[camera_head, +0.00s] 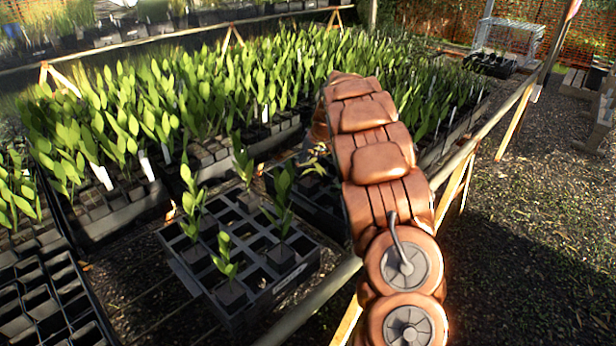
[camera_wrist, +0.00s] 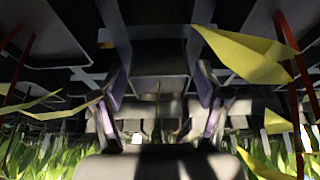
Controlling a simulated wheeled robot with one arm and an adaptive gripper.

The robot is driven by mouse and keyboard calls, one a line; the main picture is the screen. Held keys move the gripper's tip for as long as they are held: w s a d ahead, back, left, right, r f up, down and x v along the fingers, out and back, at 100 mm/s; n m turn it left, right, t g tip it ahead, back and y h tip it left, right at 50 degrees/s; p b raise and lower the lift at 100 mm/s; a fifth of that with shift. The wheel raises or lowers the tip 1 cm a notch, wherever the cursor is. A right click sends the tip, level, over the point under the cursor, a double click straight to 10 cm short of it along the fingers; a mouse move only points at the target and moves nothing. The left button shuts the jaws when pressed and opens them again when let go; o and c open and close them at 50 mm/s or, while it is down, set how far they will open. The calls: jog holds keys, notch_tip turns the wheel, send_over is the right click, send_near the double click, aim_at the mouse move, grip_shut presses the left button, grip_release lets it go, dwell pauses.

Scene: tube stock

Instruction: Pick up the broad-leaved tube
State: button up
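A dark tray (camera_head: 206,297) in the head view holds several tubes with green plants. Upright, broad oval leaves show on a back-left plant (camera_head: 190,207), a right plant (camera_head: 282,197), a front plant (camera_head: 225,257) and a back plant (camera_head: 243,163). I cannot tell which is the task's tube. My gripper (camera_wrist: 160,90) shows in the wrist view with its fingers apart, low among tray cells. A grey block-like tube or cell wall (camera_wrist: 160,55) lies beyond and between the fingers, with no clear contact. In the head view my arm hides the gripper.
Yellow-green pointed leaves (camera_wrist: 245,55) and red stems (camera_wrist: 290,70) stand close to my gripper's right in the wrist view. Dense plants fill the bench behind. Empty black trays (camera_head: 40,295) lie at left. The bench rail (camera_head: 312,305) runs under my arm; gravel lies right.

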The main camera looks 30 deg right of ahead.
jog(key=c, duration=1.1)
jog(key=shift+r, duration=0.1)
notch_tip(320, 180, up, 18)
jog(key=shift+f+b, duration=0.1)
jog(key=shift+b, duration=0.35)
